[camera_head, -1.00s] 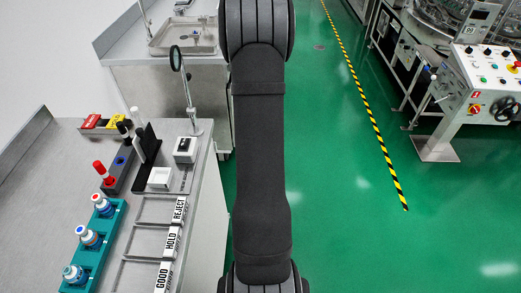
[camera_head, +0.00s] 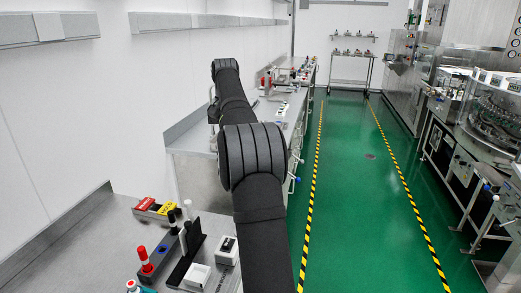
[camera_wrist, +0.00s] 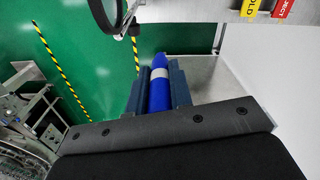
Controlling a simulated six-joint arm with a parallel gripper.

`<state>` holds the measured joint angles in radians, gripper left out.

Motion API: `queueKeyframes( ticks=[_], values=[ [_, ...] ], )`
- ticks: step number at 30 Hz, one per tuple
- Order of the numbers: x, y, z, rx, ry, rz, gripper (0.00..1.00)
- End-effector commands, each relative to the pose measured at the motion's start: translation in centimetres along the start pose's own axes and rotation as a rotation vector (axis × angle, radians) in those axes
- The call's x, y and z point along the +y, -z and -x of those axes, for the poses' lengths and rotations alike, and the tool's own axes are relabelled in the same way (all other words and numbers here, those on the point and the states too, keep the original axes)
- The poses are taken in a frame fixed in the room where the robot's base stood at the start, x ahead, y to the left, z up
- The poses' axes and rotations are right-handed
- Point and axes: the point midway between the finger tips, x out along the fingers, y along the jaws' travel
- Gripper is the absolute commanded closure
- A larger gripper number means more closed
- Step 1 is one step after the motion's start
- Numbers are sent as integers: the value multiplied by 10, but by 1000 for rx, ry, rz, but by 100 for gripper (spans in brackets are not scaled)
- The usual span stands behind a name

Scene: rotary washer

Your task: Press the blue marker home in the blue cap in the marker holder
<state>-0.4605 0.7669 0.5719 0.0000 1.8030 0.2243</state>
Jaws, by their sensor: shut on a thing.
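The blue marker (camera_wrist: 159,98), with a pale grey band, is in the wrist view. My gripper (camera_wrist: 159,80) is shut on it, one finger on each side. The marker's blue end points away from the wrist, and a strip of steel bench shows beside it. The dark marker holder (camera_head: 156,262) stands on the near bench in the head view. The blue cap (camera_head: 163,248) is seated in it, between a red marker (camera_head: 145,259) and a black cap (camera_head: 172,217). The cap is not seen in the wrist view. My gripper is out of sight in the head view.
A black stand (camera_head: 186,262) and a white tray (camera_head: 197,275) sit right of the holder. A magnifier ring (camera_wrist: 108,14) is close to the marker in the wrist view. Green floor lies beyond the bench edge.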

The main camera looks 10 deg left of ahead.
Motion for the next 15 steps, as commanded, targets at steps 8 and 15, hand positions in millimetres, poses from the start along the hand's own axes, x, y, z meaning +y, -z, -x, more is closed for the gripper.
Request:
queueKeyframes(
  ticks=[8,15],
  values=[
    [-106,-48,-61,-6,-1,535,100],
    [-170,-107,-122,-4,0,1060,100]
  ],
)
